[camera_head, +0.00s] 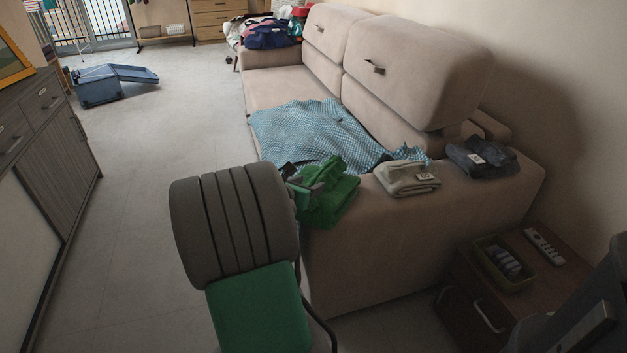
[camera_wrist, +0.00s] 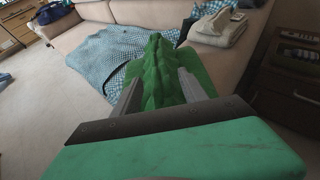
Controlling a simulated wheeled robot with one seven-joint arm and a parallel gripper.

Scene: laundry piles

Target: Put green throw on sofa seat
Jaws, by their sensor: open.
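The green throw (camera_head: 333,200) is a crumpled bundle at the near arm of the beige sofa (camera_head: 400,225), hanging partly over its front-left edge. My gripper (camera_head: 306,186) is at the throw's left side. In the wrist view the throw (camera_wrist: 155,70) lies between the two spread fingers of my gripper (camera_wrist: 160,90), with bits of it showing outside them. The jaws are open, and I cannot tell whether either finger touches it. The sofa seat (camera_head: 275,88) lies beyond the arm, with a blue patterned blanket (camera_head: 310,130) spread over its near part.
A folded beige cloth (camera_head: 406,179) and dark folded jeans (camera_head: 482,157) lie on the same sofa arm. A side table (camera_head: 470,290) holds a tray and a remote. A clothes pile (camera_head: 268,35) is at the far end.

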